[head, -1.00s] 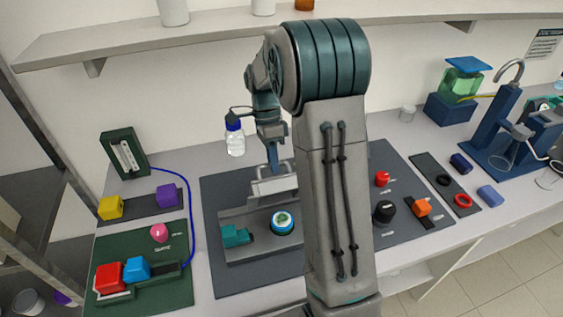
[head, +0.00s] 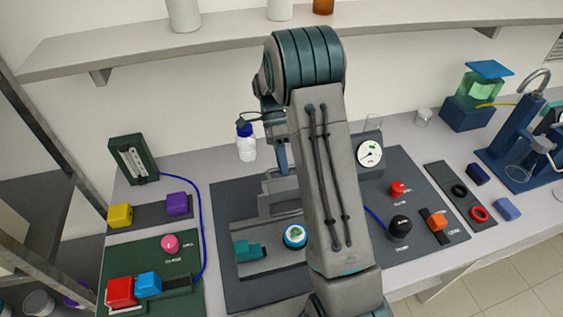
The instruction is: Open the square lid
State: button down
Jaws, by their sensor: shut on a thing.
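The grey square lid (head: 280,203) is at the back of the grey rig base (head: 272,263), on the dark mat. It appears tilted up, but its exact angle is hard to tell, and my arm covers its right side. My gripper (head: 283,170) points down at the lid's upper edge and is shut on it. The fingertips are small and partly hidden by my arm. A round white-and-teal piece (head: 295,235) and a teal block (head: 248,250) sit on the base in front of the lid.
A blue-capped bottle (head: 246,145) is just left of my gripper. A gauge (head: 369,154), a red knob (head: 398,188) and a black knob (head: 400,227) are right of my arm. A green panel (head: 155,262) with coloured blocks lies left. A shelf (head: 200,55) runs above.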

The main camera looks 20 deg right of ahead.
jog(key=shift+s+f, duration=0.1)
jog(key=shift+f, duration=0.1)
jog(key=c, duration=1.5)
grip_release()
jog(key=shift+o, duration=0.2)
jog(key=shift+r, duration=0.1)
jog(key=shift+r, duration=0.1)
jog(key=w, duration=1.3)
jog(key=shift+d+r, duration=0.3)
jog(key=shift+r, duration=0.05)
jog(key=shift+s, duration=0.1)
